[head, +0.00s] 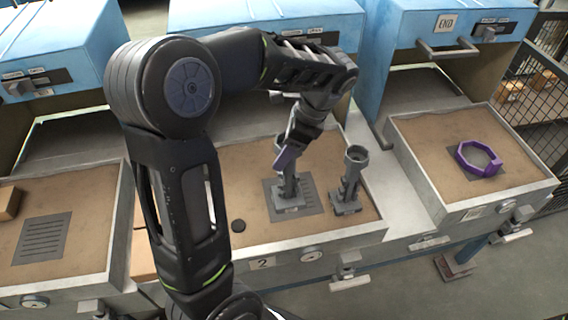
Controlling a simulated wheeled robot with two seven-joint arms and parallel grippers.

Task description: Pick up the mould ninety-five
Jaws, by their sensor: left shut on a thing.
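Two grey moulds, each with a flat foot and an upright post, stand in the middle sand tray (345,225). One mould (288,202) is on the slotted grate (310,198). The other mould (350,182) stands upright just right of it, with an open round cup at its top. My left gripper (287,172) reaches down from above and is shut on the upper part of the mould on the grate. The fingers hide part of its top. I cannot read a number on either mould, nor tell whether the held one touches the grate. My right gripper is out of view.
A purple ring (478,158) lies in the right tray (515,196), below a blue cabinet marked END (446,24). The left tray (62,281) has a bare grate and a brown block (8,203).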

